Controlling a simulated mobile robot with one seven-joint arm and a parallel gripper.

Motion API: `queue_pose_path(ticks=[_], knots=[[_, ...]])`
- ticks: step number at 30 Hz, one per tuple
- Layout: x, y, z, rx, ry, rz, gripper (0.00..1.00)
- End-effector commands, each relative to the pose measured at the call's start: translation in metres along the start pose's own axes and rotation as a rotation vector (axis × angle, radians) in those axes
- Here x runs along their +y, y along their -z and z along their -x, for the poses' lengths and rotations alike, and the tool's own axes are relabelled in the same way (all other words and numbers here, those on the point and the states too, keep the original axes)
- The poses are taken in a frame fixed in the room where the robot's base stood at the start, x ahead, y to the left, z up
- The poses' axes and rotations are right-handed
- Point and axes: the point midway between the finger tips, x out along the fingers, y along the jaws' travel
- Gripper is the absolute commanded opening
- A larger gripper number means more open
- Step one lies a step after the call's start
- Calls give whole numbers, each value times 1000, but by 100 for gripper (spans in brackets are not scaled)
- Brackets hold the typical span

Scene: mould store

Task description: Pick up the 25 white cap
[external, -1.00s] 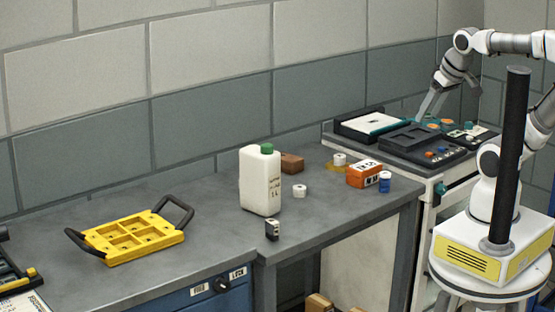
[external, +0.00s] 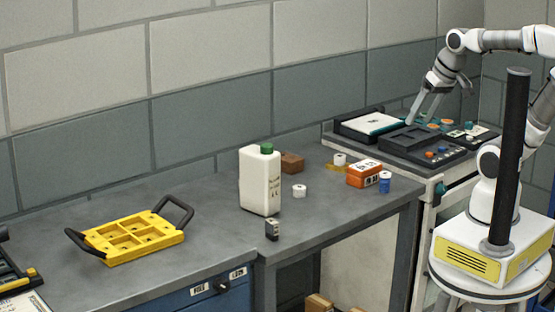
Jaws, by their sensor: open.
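Two small white cap-like pieces stand on the grey bench. One white piece (external: 299,191) is right of the white jug, and another white piece (external: 340,159) is farther back by a yellow-brown item. Any number on them is too small to read, so I cannot tell which is the 25 white cap. My gripper (external: 419,121) is open with its fingers pointing down, over the back of the dark unit at the right. Nothing shows between its fingers. It is well right of both white pieces. Small orange and teal round pieces (external: 447,122) lie near it.
A white jug with a green cap (external: 261,180), an orange box (external: 363,174), a blue-and-white cylinder (external: 385,182) and a brown block (external: 292,163) stand on the bench. A yellow tray (external: 131,238) with black handles is at left. The bench between tray and jug is clear.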

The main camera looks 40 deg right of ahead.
Motion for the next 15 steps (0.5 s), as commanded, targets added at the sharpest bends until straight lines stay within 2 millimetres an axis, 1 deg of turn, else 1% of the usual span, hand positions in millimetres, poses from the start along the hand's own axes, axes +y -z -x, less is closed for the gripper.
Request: queue_pose_path(ticks=[1,5,8,12,15], knots=[[-9,2,-12,-40,43,-63,79],[-39,13,-38,-141,175,-269,79],[-61,25,-57,-216,269,-438,79],[-86,48,-86,-318,389,-689,79],[-100,67,-108,-385,466,-876,79]])
